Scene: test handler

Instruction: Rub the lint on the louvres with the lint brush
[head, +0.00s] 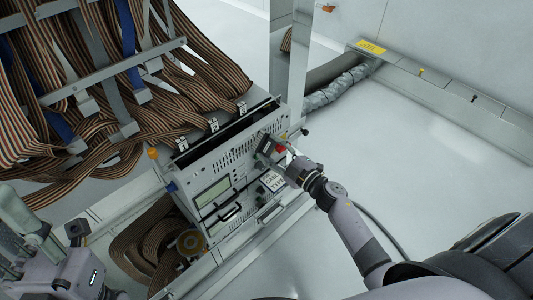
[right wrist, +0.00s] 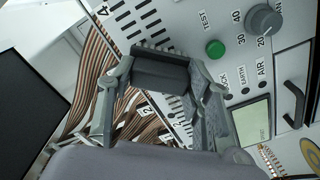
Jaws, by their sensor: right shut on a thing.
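My right gripper (head: 272,153) is at the upper right of the grey front panel (head: 203,171). It is shut on the dark lint brush (head: 263,144). In the right wrist view the brush (right wrist: 160,75) is a dark block between the two fingers, its bristled edge toward the panel. The slotted louvres (right wrist: 135,14) show above and below the brush; whether the bristles touch them I cannot tell. The gripper and brush hide part of them. I cannot make out any lint. My left gripper (head: 25,235) is partly in view at the lower left, away from the panel.
Striped ribbon cables (head: 75,115) hang over the top of the unit and loop below it (head: 150,240). The panel carries a display (head: 213,192), a green button (right wrist: 216,49) and a grey knob (right wrist: 263,19). A metal post (head: 287,60) stands behind. Floor at right is clear.

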